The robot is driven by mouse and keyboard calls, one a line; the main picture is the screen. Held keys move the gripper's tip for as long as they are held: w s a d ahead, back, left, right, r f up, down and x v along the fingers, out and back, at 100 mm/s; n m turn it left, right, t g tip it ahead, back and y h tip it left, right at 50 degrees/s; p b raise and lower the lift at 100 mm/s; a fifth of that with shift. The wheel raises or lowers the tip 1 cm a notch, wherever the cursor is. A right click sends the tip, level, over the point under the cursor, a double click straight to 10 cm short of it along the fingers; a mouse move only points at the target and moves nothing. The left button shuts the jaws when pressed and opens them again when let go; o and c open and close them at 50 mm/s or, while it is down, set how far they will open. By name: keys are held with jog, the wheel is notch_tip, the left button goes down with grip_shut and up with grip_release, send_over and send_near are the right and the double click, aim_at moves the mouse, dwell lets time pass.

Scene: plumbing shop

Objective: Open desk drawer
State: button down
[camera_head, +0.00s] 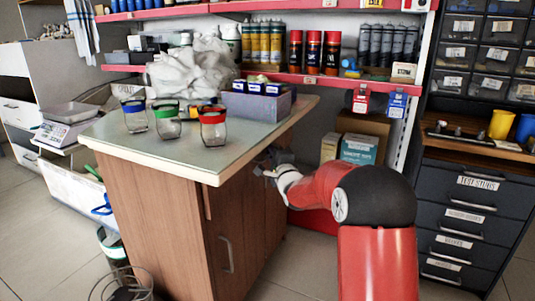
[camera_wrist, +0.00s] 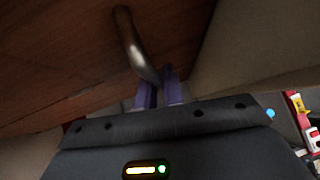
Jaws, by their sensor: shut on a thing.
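The desk (camera_head: 160,210) has wooden fronts and a pale top, and stands at the middle left in the head view. My gripper (camera_head: 268,170) is at the desk's wooden face, just below the right part of the top. In the wrist view, a curved metal handle (camera_wrist: 130,42) runs down from a brown wooden panel (camera_wrist: 60,50). The purple fingers of my gripper (camera_wrist: 160,92) are shut on the lower end of this handle. In the head view my arm hides part of that face, and I cannot tell how far the drawer is out.
Jars with blue, green and red (camera_head: 213,125) lids and a purple bin (camera_head: 258,105) stand on the desk. A lower handle (camera_head: 227,254) is on the desk's face. A dark drawer cabinet (camera_head: 470,215) stands at right. A wire basket (camera_head: 122,285) is at lower left.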

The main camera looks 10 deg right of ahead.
jog(key=s+d+p, duration=0.3)
jog(key=s+d, duration=0.5)
jog(key=d, duration=0.3)
jog(key=s+d+p, duration=0.3)
jog(key=s+d, duration=0.5)
jog(key=d, duration=0.3)
jog(key=c, duration=1.5)
grip_release()
jog(key=shift+w, duration=0.1)
jog(key=shift+c, duration=0.2)
jog(key=shift+a, duration=0.1)
jog(key=s+d+f, duration=0.1)
jog(key=s, duration=0.6)
jog(key=shift+s, duration=0.35)
jog(key=shift+s+d+f, duration=0.1)
